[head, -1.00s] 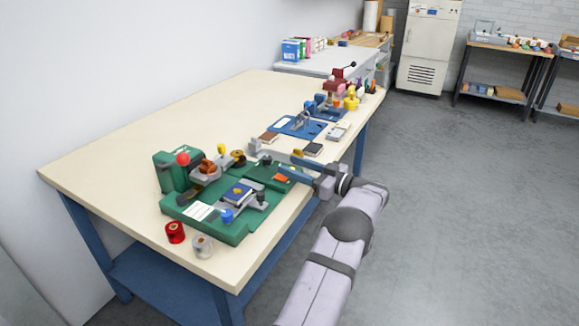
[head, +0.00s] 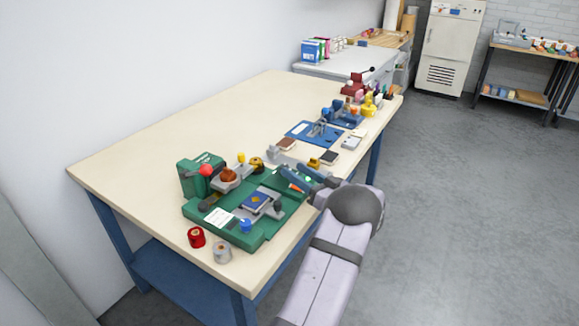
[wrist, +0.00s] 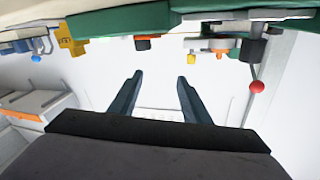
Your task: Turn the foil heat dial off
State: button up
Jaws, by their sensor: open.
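A green foil machine (head: 265,238) stands at the near end of the bench in the head view. It carries a red ball knob (head: 206,170), an orange-brown knob (head: 228,175), a yellow knob (head: 241,158) and a blue knob (head: 245,225). I cannot tell which part is the foil heat dial. My gripper (head: 294,177) is low at the machine's right side, pointing left. In the wrist view the gripper (wrist: 160,78) is open, with nothing between its two dark fingers. The machine's green edge (wrist: 120,20) and a black-and-orange part (wrist: 147,42) lie beyond the fingertips.
Red (head: 196,237) and silver (head: 222,252) rolls stand in front of the machine. A blue tool base (head: 300,132) and small dark blocks lie farther along the bench (head: 150,160). The bench's left and rear top is clear.

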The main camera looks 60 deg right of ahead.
aim_at(301, 192)
jog(key=f+h, duration=0.1)
jog(key=f, duration=0.1)
jog(key=s+f+g+h, duration=0.1)
jog(key=shift+d+f+m, duration=0.1)
jog(key=shift+f+m, duration=0.2)
jog(key=shift+f, duration=0.1)
jog(key=shift+s+d+f+g+h, duration=0.1)
jog(key=shift+s+d+g+h, duration=0.05)
jog(key=shift+d+g+h, duration=0.15)
jog(key=shift+d+n, duration=0.1)
jog(key=shift+n, duration=0.7)
jog(key=shift+p+x, duration=0.65)
jog(key=shift+x, duration=3)
jog(key=c, duration=1)
jog(key=shift+f, duration=0.1)
jog(key=shift+c, duration=0.2)
